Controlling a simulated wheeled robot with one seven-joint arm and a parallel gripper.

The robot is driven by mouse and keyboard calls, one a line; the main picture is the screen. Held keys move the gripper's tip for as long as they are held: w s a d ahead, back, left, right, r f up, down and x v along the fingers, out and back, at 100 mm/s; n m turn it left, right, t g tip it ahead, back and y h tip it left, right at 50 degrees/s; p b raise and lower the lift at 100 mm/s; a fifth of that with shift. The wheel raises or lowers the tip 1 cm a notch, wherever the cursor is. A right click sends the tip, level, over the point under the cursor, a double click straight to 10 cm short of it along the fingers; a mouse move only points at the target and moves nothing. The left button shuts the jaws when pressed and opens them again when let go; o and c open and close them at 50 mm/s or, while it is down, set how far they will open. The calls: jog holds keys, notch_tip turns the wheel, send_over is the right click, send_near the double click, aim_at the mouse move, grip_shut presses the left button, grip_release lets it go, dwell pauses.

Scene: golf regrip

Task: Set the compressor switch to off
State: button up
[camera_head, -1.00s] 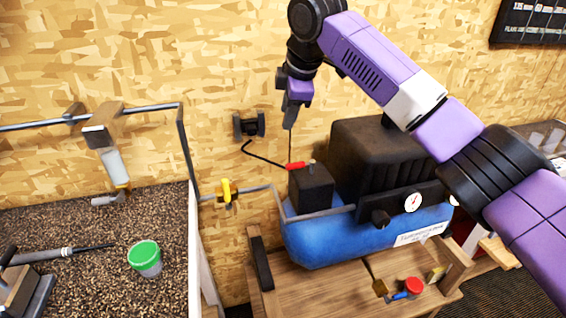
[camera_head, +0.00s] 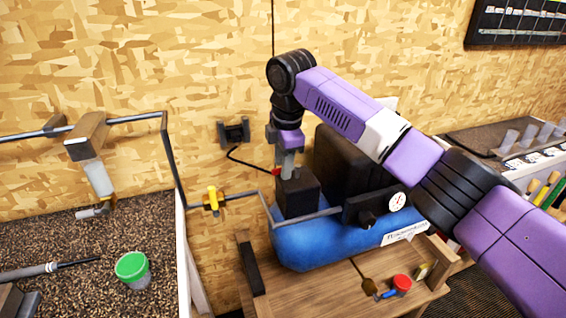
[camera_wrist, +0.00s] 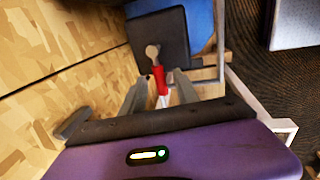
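The compressor is a blue tank (camera_head: 310,243) with a black motor housing and a black switch box (camera_head: 298,195) on its left top. A red lever (camera_head: 276,171) with a pale rounded knob at one end sits on that box, and most of it is hidden by my gripper in the head view. My gripper (camera_head: 287,172) points down just over the box. In the wrist view its two fingers (camera_wrist: 158,95) are apart, with the red lever (camera_wrist: 159,80) between them in the picture. I cannot tell whether either finger touches it.
A gauge (camera_head: 397,201) and a black knob are on the compressor's front. A yellow-handled valve (camera_head: 213,200) is on the pipe at left. A red-lidded jar (camera_head: 401,284) lies on the wooden bench (camera_head: 330,290). A wall outlet (camera_head: 233,132) is behind.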

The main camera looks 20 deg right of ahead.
jog(key=shift+f, duration=0.1)
grip_shut()
dwell(1.4)
